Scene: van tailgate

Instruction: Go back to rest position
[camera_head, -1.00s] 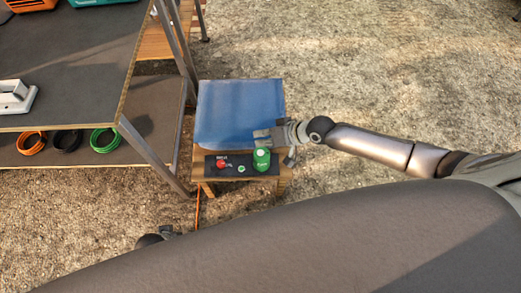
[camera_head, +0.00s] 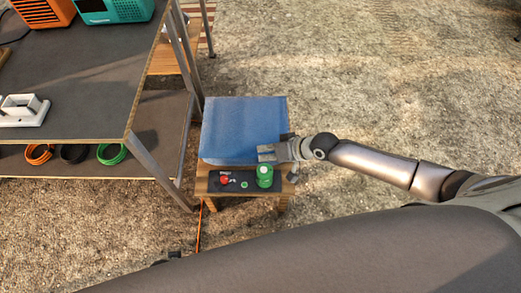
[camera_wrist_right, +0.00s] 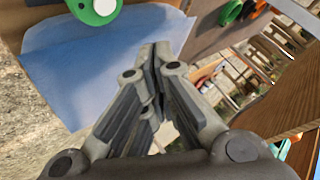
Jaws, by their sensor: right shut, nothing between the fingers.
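My right gripper (camera_head: 267,153) is at the front right edge of the blue panel on the small wooden stand, just behind the green button. Its arm reaches in from the right. In the right wrist view the fingers (camera_wrist_right: 155,55) are together with nothing between them, in front of the blue surface. At the body's edge a small dark part (camera_head: 172,256) shows, perhaps the end of my left arm; its fingers cannot be made out.
The stand carries a blue panel (camera_head: 243,125) and a dark control strip with a red knob (camera_head: 225,181) and a green button (camera_head: 264,178). A metal-legged workbench (camera_head: 90,75) stands to the left, with cable coils on its lower shelf. Gravel ground at right is open.

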